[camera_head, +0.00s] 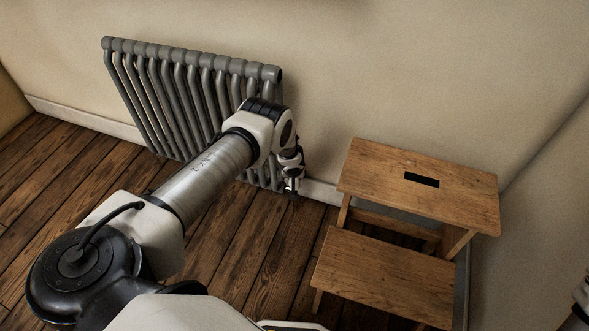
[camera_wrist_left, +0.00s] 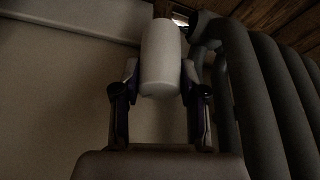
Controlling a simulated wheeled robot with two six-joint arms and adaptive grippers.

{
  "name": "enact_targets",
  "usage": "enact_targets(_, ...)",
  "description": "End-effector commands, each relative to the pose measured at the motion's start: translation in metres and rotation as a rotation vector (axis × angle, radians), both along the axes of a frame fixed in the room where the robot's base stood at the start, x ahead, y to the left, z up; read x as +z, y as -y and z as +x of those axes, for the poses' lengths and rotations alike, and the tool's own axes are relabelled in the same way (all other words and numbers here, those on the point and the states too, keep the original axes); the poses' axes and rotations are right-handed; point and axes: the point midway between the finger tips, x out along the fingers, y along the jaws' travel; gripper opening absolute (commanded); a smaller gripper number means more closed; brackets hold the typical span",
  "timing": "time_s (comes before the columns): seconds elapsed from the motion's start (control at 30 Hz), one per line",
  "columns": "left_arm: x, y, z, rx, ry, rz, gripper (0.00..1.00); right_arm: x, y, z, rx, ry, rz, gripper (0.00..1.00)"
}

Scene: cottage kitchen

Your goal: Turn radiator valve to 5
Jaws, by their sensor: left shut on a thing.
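The grey ribbed radiator (camera_head: 190,90) stands against the wall. It also fills the right side of the left wrist view (camera_wrist_left: 255,90). The radiator valve (camera_wrist_left: 160,55) is a pale, rounded cylinder beside the radiator's end, and no number or mark on it can be read. My left gripper (camera_wrist_left: 160,78) is shut on the valve, with one finger on each side of it. In the head view my left gripper (camera_head: 291,172) is at the radiator's lower right end, and the valve is hard to make out there. My right gripper is not in view.
A wooden step stool (camera_head: 390,265) stands right of the radiator, close to my left gripper. The wall (camera_head: 400,70) and white skirting (camera_head: 322,191) are behind. The wooden floor (camera_head: 245,255) is clear between the radiator and stool. Part of my right arm shows at the right edge.

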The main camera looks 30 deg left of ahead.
Motion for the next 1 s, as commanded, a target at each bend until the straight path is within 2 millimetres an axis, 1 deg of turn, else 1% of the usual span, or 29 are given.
enact_targets(0.2, 0.0001, -0.0011, 0.0002, -0.037, 0.001, 0.000, 0.07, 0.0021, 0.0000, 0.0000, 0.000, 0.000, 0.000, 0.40)
enact_targets(0.57, 0.0002, -0.0010, 0.0005, -0.039, 0.002, 0.001, 0.07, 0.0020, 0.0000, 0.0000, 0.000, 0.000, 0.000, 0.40)
enact_targets(0.6, 0.0002, -0.0010, 0.0005, -0.039, 0.002, 0.001, 0.49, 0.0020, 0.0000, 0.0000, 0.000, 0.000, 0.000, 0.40)
enact_targets(0.63, 0.0002, -0.0009, 0.0006, -0.039, 0.002, 0.001, 0.60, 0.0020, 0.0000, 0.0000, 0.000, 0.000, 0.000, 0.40)
enact_targets(0.67, 0.0001, -0.0009, 0.0005, -0.039, 0.001, 0.000, 0.67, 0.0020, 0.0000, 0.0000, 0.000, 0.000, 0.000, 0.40)
enact_targets(1.0, -0.0003, -0.0015, -0.0002, -0.033, 0.000, 0.002, 0.67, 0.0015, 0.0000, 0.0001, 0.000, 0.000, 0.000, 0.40)
